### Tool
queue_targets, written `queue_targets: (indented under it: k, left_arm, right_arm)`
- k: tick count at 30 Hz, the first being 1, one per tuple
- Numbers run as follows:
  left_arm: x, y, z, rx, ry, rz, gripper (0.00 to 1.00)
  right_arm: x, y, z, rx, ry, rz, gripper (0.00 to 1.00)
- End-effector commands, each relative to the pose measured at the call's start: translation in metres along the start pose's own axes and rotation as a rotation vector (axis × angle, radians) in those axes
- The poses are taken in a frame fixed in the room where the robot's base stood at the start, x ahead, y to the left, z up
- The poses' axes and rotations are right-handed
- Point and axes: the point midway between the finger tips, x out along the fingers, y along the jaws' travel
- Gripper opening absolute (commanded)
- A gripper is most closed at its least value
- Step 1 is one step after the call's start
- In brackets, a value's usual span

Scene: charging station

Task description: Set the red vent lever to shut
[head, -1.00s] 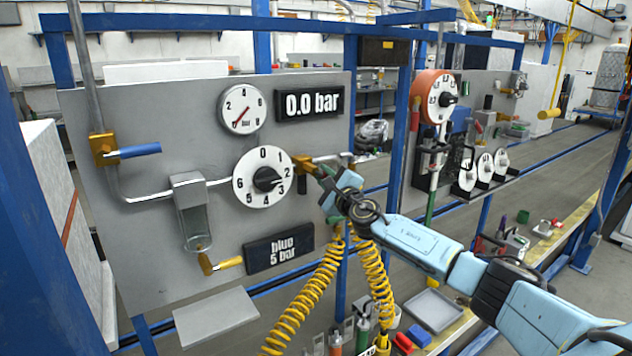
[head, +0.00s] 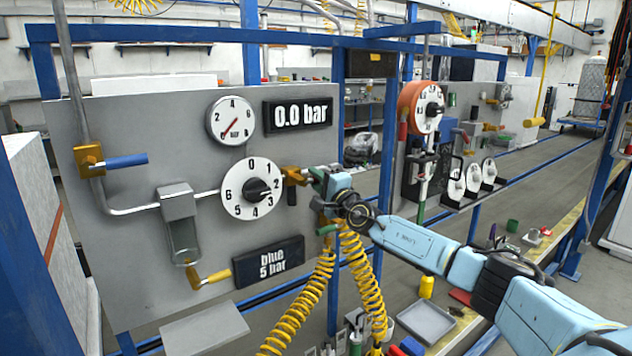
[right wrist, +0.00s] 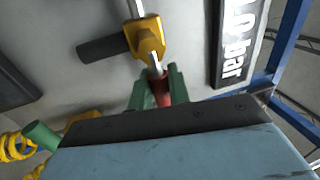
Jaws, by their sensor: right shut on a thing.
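A red lever grip (right wrist: 164,90) shows in the right wrist view at the end of a short metal rod from a yellow valve body (right wrist: 146,38). My right gripper (right wrist: 157,92) is shut on it, with a green finger on each side. In the head view the valve (head: 292,175) sits at the panel's right edge, beside the numbered dial. My right gripper (head: 318,178) is just right of the valve and hides the red grip. A dark handle (right wrist: 103,48) also sticks out from the valve. My left gripper is not in view.
The grey panel (head: 110,235) carries a gauge (head: 231,121), a 0.0 bar display (head: 297,115), a dial (head: 237,203), a blue-handled valve (head: 127,161) and a yellow-handled valve (head: 213,277). Yellow coiled hoses (head: 297,312) hang below my right gripper.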

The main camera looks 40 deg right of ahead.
Motion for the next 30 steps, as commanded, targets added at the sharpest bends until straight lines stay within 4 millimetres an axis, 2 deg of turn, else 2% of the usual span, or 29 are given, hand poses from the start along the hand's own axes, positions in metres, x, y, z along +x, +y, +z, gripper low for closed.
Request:
queue_targets:
  k: [11,12,16,25,30]
  left_arm:
    - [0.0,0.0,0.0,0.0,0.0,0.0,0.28]
    - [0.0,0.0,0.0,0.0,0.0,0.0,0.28]
    - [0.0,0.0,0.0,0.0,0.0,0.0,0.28]
    - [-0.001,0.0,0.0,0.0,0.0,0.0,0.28]
    - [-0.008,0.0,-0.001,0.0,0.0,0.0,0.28]
  right_arm:
    - [0.0,0.0,0.0,-0.01,-0.002,0.001,0.0]
    - [0.0,0.0,0.0,-0.01,-0.002,0.001,0.22]
    - [0.0,0.0,0.0,-0.008,-0.001,0.0,0.38]
    - [-0.001,0.0,0.0,-0.006,-0.001,0.0,0.38]
    - [-0.014,-0.001,-0.001,-0.009,-0.002,0.001,0.38]
